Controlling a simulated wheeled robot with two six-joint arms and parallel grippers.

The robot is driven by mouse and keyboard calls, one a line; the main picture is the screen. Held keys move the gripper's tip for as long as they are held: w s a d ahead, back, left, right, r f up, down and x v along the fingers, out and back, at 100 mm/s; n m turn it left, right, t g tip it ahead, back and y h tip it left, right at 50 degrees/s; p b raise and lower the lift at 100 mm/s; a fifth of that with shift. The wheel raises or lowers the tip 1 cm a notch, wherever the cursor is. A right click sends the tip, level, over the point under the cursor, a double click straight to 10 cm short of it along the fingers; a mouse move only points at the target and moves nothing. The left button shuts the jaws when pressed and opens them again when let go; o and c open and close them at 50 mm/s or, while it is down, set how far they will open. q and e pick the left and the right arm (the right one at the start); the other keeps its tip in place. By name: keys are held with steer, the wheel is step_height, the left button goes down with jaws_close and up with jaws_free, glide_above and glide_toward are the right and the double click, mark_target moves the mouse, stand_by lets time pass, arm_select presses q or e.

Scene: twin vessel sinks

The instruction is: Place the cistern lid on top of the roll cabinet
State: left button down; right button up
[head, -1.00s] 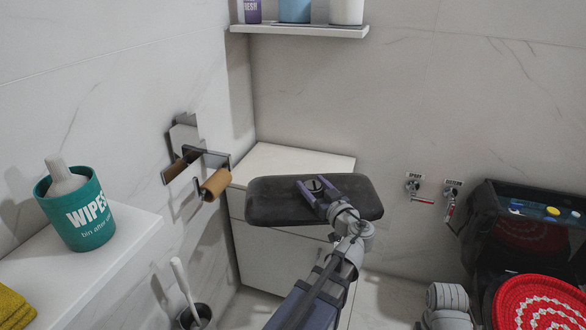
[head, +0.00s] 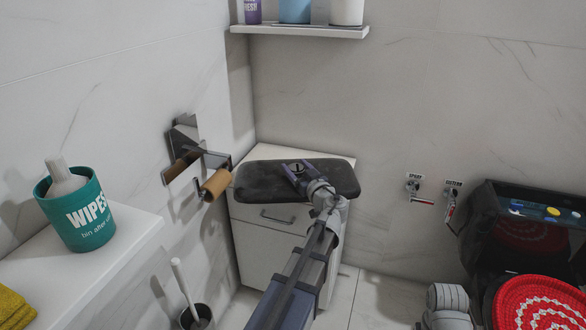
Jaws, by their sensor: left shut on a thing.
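The dark grey cistern lid (head: 262,181) is over the top of the white roll cabinet (head: 277,246) in the head view. It looks level and covers most of the cabinet top; I cannot tell whether it touches the top. My left gripper (head: 299,172) is shut on the round knob in the middle of the lid. A strip of bare cabinet top shows behind the lid. My right gripper is not clearly in view; only a grey part of my own arm shows at the bottom right.
The open black cistern (head: 482,235) stands at the right, with a red patterned cover (head: 540,305) before it. A paper roll holder (head: 215,184) juts from the left wall beside the cabinet. A shelf (head: 300,31) with bottles hangs above. A wipes tub (head: 75,208) stands on the left ledge.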

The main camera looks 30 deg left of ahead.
arm_select(q)
steer(key=x, duration=0.2)
steer(key=shift+w+a, duration=0.25)
steer(key=shift+a, duration=0.1)
steer(key=shift+s+d+f+b, duration=0.1)
steer(key=shift+d+f+b, duration=0.05)
steer(key=shift+f+b, duration=0.5)
steer(key=shift+f, duration=0.1)
steer(key=shift+f+b, duration=0.15)
steer(key=shift+b, duration=0.15)
jaws_free()
